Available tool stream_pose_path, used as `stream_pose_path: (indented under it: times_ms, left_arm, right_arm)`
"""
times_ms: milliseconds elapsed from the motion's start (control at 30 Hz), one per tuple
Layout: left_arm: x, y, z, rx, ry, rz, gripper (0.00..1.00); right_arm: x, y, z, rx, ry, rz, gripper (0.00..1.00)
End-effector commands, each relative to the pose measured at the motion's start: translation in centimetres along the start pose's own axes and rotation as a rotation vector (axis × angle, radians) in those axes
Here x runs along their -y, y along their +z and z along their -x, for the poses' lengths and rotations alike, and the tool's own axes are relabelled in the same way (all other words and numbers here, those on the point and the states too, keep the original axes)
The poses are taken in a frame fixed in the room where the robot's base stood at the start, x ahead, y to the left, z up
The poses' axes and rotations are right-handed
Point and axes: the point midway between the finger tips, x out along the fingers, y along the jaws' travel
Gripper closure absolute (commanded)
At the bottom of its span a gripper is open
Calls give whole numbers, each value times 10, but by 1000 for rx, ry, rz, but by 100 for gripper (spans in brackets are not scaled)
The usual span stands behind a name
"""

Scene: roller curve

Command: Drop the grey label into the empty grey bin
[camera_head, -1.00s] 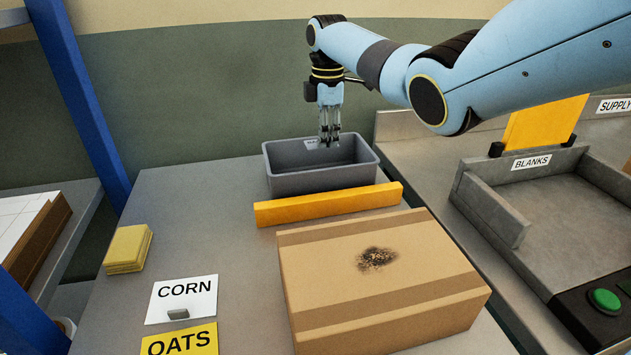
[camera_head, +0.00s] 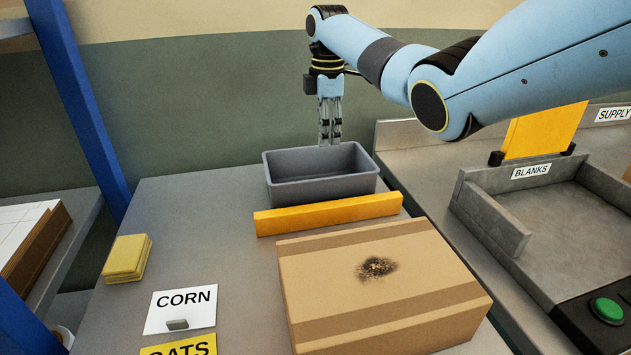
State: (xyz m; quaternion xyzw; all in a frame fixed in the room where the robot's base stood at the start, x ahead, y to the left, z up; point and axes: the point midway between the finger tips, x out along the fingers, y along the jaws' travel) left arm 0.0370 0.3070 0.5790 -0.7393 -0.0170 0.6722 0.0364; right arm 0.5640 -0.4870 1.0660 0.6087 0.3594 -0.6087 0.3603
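The grey bin (camera_head: 322,190) stands at the back of the grey table, behind a yellow bar. Its visible inside looks bare, but the front wall hides part of its floor. My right gripper (camera_head: 330,140) points down at the bin's back rim, with its fingertips about level with that rim in the picture. Its fingers stand slightly apart, with nothing visible between them. I cannot see the grey label now. My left gripper is not in view.
A yellow bar (camera_head: 328,213) and a brown carton (camera_head: 385,290) with a dark stain are in front of the bin. Yellow cards (camera_head: 127,258) and a CORN card (camera_head: 181,309) bearing a small grey block (camera_head: 177,324) lie left. A BLANKS tray (camera_head: 560,210) stands right.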

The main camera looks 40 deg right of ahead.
Motion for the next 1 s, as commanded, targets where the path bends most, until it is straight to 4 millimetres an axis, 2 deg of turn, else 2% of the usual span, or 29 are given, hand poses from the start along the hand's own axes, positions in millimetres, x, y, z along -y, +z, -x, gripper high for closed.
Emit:
stream_pose_path:
  times_ms: [33, 200, 400, 567, 1000]
  left_arm:
    - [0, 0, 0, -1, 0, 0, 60]
    - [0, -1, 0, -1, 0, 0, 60]
    - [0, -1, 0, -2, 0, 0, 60]
    - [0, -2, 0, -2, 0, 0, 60]
    - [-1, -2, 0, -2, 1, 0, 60]
  right_arm:
    - [-1, 0, 13, -1, 5, 0, 67]
    - [-1, 0, 51, -1, 3, 0, 67]
    - [0, 0, 78, 0, 1, -1, 67]
    - [0, 0, 84, 0, 1, -1, 67]
    - [0, 0, 84, 0, 0, -1, 67]
